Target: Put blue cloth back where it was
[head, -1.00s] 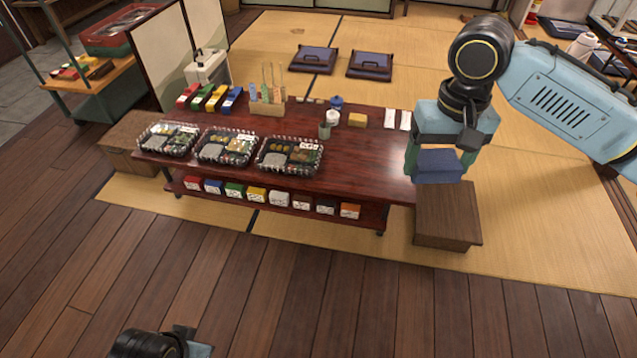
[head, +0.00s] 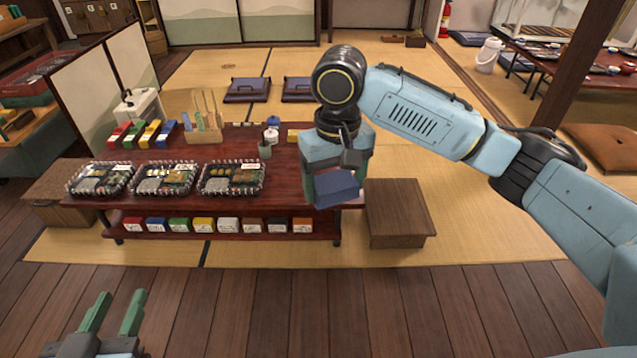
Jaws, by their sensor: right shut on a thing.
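The blue cloth (head: 336,190) is a folded dark-blue block in the head view. My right gripper (head: 336,178) is shut on it and holds it over the right end of the dark red low table (head: 285,180). The gripper and arm hide that end of the table. I cannot tell how far the cloth is above the tabletop. My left gripper (head: 116,312) is at the lower left, over the wooden floor, with its green fingers apart and empty.
Several bento boxes (head: 164,179) line the table's left and middle front. Coloured boxes (head: 203,225) fill the shelf below. A wooden pen holder (head: 205,132) and a small dark cup (head: 265,150) stand behind. A wooden stool (head: 398,205) is right of the table.

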